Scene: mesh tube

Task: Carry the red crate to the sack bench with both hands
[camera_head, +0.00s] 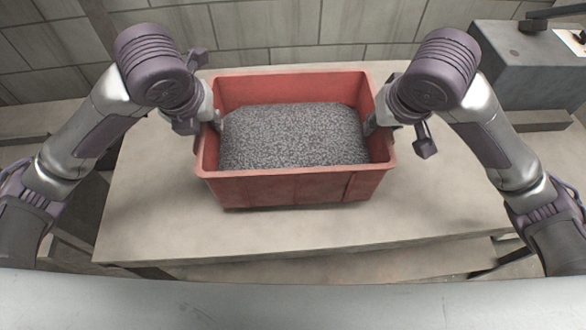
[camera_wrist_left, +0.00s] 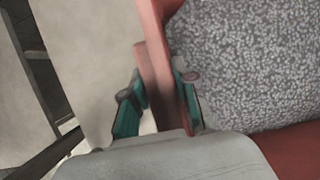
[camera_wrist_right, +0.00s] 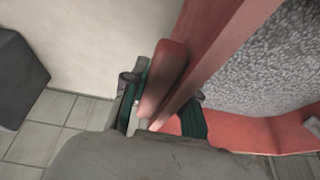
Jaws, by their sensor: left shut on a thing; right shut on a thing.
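The red crate (camera_head: 290,187) is upright over the pale bench (camera_head: 150,215) in the head view, filled with grey speckled granules (camera_head: 292,138). I cannot tell whether its base touches the bench top. My left gripper (camera_head: 215,122) is shut on the crate's left wall; the left wrist view shows its green fingers (camera_wrist_left: 160,105) on either side of the red rim (camera_wrist_left: 153,60). My right gripper (camera_head: 372,122) is shut on the right wall; the right wrist view shows its fingers (camera_wrist_right: 165,105) around the red rim (camera_wrist_right: 200,50). The crate looks roughly level.
A tiled wall (camera_head: 280,35) stands behind the bench. A grey box-like cabinet (camera_head: 525,65) stands at the back right with items on top. Bare bench top lies left and right of the crate. A pale grey edge (camera_head: 290,300) crosses the bottom of the head view.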

